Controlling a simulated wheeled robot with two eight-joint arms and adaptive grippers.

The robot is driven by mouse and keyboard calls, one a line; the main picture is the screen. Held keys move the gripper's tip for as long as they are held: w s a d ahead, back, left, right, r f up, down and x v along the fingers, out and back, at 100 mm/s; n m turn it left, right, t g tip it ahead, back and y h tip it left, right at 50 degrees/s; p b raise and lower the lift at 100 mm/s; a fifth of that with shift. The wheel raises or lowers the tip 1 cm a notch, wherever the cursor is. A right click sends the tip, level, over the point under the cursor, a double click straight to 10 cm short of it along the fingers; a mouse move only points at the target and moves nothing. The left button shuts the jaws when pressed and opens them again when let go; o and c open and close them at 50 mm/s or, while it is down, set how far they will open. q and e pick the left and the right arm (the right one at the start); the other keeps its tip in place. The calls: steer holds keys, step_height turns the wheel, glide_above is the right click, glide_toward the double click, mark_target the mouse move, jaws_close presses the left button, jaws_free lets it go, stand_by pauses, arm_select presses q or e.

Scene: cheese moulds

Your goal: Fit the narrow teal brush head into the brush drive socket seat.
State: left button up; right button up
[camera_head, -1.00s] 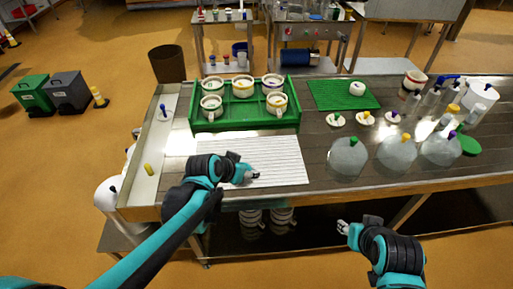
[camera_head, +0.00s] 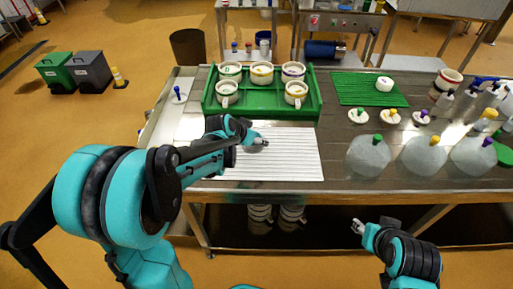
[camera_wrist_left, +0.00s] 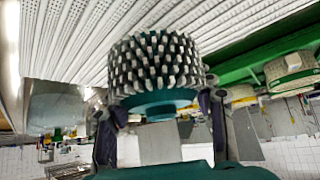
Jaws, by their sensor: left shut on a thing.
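A teal brush head (camera_wrist_left: 158,75) with dense pale bristles is held between the fingers of my left gripper (camera_wrist_left: 160,135) in the left wrist view. The bristles face away from the palm. In the head view my left gripper (camera_head: 262,143) is over the white ribbed mat (camera_head: 290,165) on the table, and the brush head is too small to make out there. My right gripper (camera_head: 358,227) is in front of the table, below its top; its fingers are too small to judge. I cannot make out the brush drive socket seat in either view.
A green tray (camera_head: 262,115) with several white moulds stands behind the mat. A green mat (camera_head: 350,88) lies to its right. A blue cylinder (camera_head: 322,50) sits on a steel stand behind.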

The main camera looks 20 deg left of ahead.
mark_target(256, 145)
arm_select(q)
steer(key=shift+f+b, duration=0.85)
steer(key=shift+f, duration=1.05)
steer(key=shift+f, duration=0.1)
steer(key=o, duration=1)
steer(key=shift+f, duration=0.1)
steer(key=shift+c, duration=0.2)
steer(key=o, duration=0.4)
